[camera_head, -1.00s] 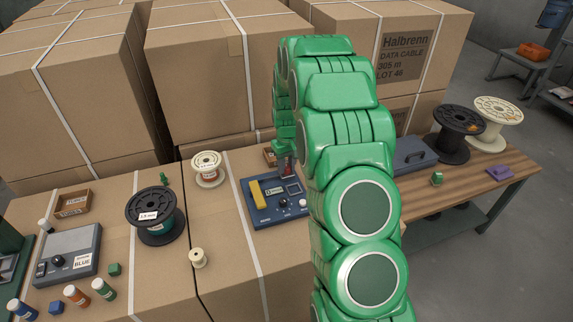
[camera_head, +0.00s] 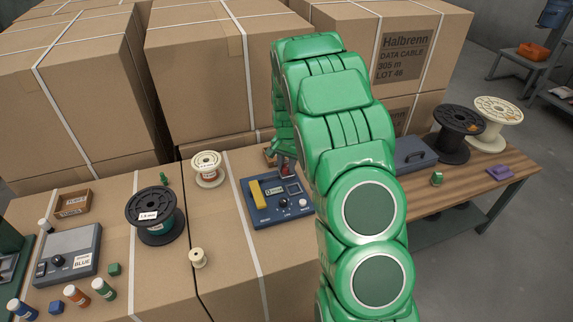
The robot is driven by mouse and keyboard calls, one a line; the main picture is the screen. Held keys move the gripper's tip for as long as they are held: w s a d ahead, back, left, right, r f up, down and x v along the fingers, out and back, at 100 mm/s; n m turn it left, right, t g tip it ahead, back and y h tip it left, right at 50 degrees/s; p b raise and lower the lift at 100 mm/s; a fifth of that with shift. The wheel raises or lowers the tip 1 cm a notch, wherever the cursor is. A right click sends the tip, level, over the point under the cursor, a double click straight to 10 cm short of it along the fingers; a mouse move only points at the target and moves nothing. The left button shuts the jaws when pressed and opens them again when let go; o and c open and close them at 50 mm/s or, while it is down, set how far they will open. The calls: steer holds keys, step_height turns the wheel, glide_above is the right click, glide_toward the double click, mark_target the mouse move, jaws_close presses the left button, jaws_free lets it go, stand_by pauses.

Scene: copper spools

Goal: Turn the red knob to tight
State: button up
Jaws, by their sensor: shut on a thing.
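A blue control panel (camera_head: 266,214) lies on the cardboard boxes in the middle. It carries a yellow block, a small display, a dark square frame and small knobs along its front edge. My gripper (camera_head: 286,168) is at the panel's back right corner, pointing down and partly hidden by my green arm. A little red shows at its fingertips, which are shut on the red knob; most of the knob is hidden. Its angle and any tight mark cannot be made out.
A grey device (camera_head: 68,250) is at the far left. A blue-grey case (camera_head: 414,153) lies on the wooden bench to the right. Tall cartons stand behind.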

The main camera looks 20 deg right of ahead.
mark_target(287, 167)
steer(key=shift+m, duration=1.5)
steer(key=o, duration=1.1)
steer(key=shift+c, duration=0.2)
steer(key=shift+r, duration=0.1)
step_height(287, 167, up, 8)
steer(key=shift+s+f, duration=0.1)
steer(key=shift+f, duration=0.1)
